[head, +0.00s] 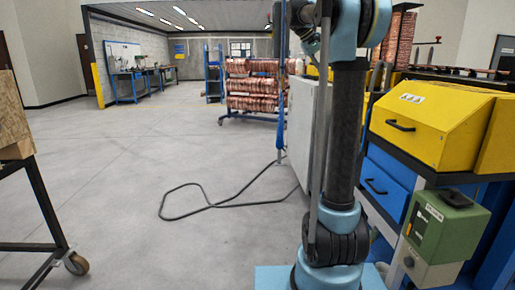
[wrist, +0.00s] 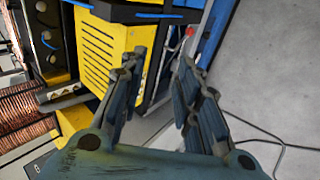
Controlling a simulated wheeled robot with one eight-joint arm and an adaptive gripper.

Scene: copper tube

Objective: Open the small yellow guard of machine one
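A yellow guard (head: 455,125) with a black bar handle (head: 400,125) and a white label sits on top of a blue machine at the right in the head view. Its lid appears down. I cannot tell from a marking whether this is machine one. My gripper (wrist: 160,62) shows only in the wrist view, with its two dark fingers apart and nothing held between them. Beyond the fingers is a yellow slotted panel (wrist: 108,42) on a machine; I cannot tell if it is part of the same guard. The gripper is out of the head view.
A green box (head: 443,228) stands at the lower right by the blue machine. A black cable (head: 210,205) lies on the open floor. A rack of copper coils (head: 260,90) stands behind. A wheeled cart (head: 45,245) carrying wood is at the left.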

